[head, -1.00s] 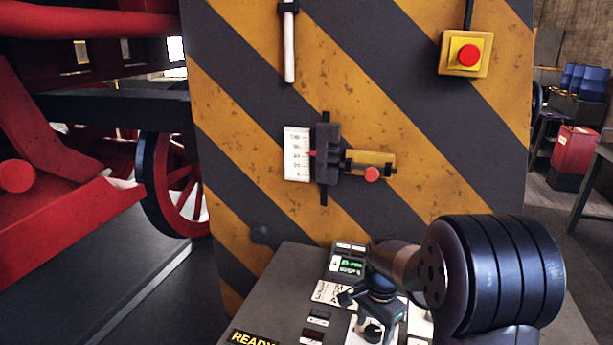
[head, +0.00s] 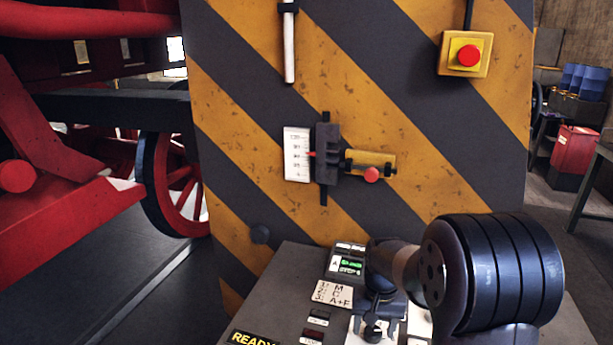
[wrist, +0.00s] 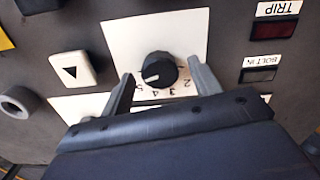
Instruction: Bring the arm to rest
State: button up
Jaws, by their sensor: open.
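My gripper (head: 376,326) is low over the sloped control panel (head: 265,318), in front of the striped post. In the wrist view my gripper (wrist: 163,88) is open, its two grey fingers on either side of a black rotary knob (wrist: 158,70) with a white pointer line and a numbered scale. The fingers look apart from the knob, with nothing held. In the head view my arm's dark wrist and links cover part of the panel's right side.
A striped post (head: 430,130) rises behind the panel, with a lever on a scale (head: 370,162) and a red stop button (head: 468,55). The panel carries a white note card (head: 333,293), a READY sign (head: 254,339) and a triangle button (wrist: 73,69). A red locomotive (head: 70,220) stands left.

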jog(key=shift+n, duration=1.2)
